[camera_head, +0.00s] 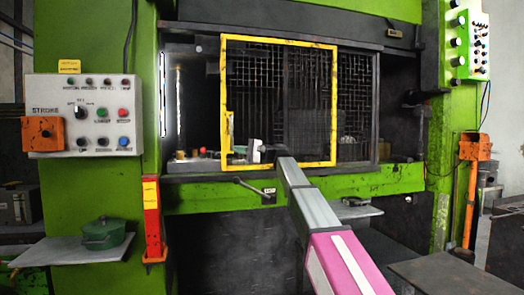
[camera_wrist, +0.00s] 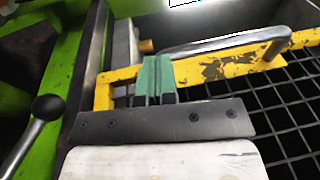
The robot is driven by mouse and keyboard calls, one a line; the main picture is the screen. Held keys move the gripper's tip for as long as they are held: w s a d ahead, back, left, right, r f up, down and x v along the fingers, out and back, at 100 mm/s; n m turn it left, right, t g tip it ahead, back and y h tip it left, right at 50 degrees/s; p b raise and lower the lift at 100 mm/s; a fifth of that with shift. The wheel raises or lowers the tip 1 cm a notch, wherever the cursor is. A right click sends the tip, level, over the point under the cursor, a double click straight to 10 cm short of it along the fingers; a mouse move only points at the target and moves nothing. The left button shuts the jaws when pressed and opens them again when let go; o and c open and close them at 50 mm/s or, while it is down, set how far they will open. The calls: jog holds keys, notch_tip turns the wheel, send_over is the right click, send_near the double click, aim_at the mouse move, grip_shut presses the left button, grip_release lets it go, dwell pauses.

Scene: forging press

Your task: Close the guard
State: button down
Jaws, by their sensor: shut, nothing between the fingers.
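The guard (camera_head: 278,40) is a yellow-framed mesh panel in the middle of the press opening. A gap is uncovered to its left. Its left upright carries a yellow handle mount (camera_head: 229,128). In the wrist view the chipped yellow frame (camera_wrist: 215,71) shows close up, with a grey metal bar handle (camera_wrist: 225,43) on it. My gripper (camera_head: 256,150) is in front of the guard's lower left part, right of the handle. In the wrist view its green fingertips (camera_wrist: 154,72) are together and empty, overlapping the yellow frame; I cannot tell whether they touch it.
A control panel (camera_head: 85,108) is on the left green column. A red post (camera_head: 152,215) stands below the opening's left side. A lever with a black knob (camera_wrist: 47,107) is left of my gripper. A shelf holds a green pot (camera_head: 103,233).

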jog(key=s+f+x, duration=0.1)
jog(key=s+x, duration=0.1)
jog(key=x, duration=1.1)
jog(key=s+f+x, duration=0.2)
jog(key=x, duration=1)
jog(key=shift+a, duration=0.2)
jog(key=shift+a+r, duration=0.1)
jog(key=v, duration=1.4)
jog(key=shift+d, duration=0.4)
